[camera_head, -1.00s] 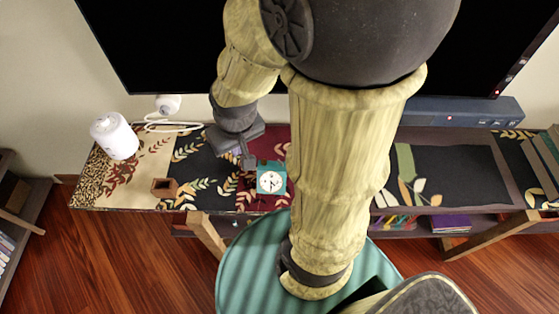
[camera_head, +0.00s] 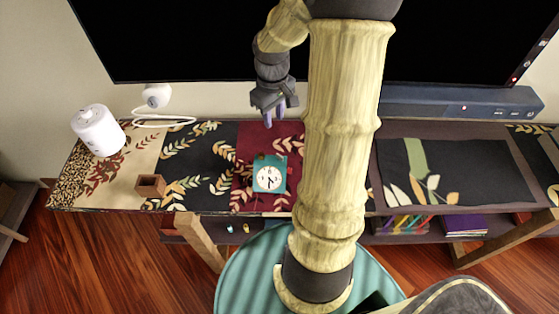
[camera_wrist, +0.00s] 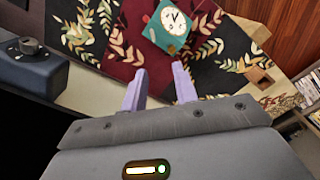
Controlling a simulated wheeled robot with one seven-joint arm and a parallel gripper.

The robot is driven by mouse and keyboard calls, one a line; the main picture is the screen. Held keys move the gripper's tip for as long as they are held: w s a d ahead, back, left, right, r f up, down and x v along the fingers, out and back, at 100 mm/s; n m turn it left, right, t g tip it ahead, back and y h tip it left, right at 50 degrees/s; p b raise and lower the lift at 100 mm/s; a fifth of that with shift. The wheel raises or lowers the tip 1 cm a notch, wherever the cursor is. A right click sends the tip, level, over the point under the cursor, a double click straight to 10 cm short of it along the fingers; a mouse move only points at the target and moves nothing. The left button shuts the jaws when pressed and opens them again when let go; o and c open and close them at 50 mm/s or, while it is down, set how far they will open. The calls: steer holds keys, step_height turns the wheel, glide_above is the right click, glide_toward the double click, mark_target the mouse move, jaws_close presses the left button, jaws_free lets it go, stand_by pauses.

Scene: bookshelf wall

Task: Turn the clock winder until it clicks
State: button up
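The clock (camera_head: 269,179) is a teal box with a white round face, lying face up on the dark red part of the patterned cabinet top. A small brownish part (camera_head: 262,156) shows at its back edge; I cannot tell whether this is the winder. My gripper (camera_head: 275,118) is behind the clock, near the wall, apart from it and empty. In the wrist view, the two purple fingers of my gripper (camera_wrist: 160,85) stand apart with a gap between them. The clock (camera_wrist: 171,26) is beyond the fingertips, at the top of that view.
A small open wooden box (camera_head: 150,186) stands left of the clock. A white cylinder (camera_head: 97,130) and a white round device with a cable (camera_head: 157,95) are farther left. A soundbar (camera_head: 450,101) and the screen (camera_head: 190,40) bound the back. The cabinet top around the clock is mostly clear.

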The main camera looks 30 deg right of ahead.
mark_target(279, 155)
steer(key=shift+w+d+f, duration=0.1)
steer(key=shift+d+f, duration=0.15)
steer(key=shift+d, duration=0.25)
steer(key=shift+d+f, duration=0.25)
steer(key=shift+d, duration=0.25)
steer(key=shift+f, duration=0.1)
step_height(279, 155, down, 17)
steer(key=shift+f+b, duration=0.15)
steer(key=shift+b, duration=1.1)
steer(key=shift+c, duration=0.2)
jaws_close()
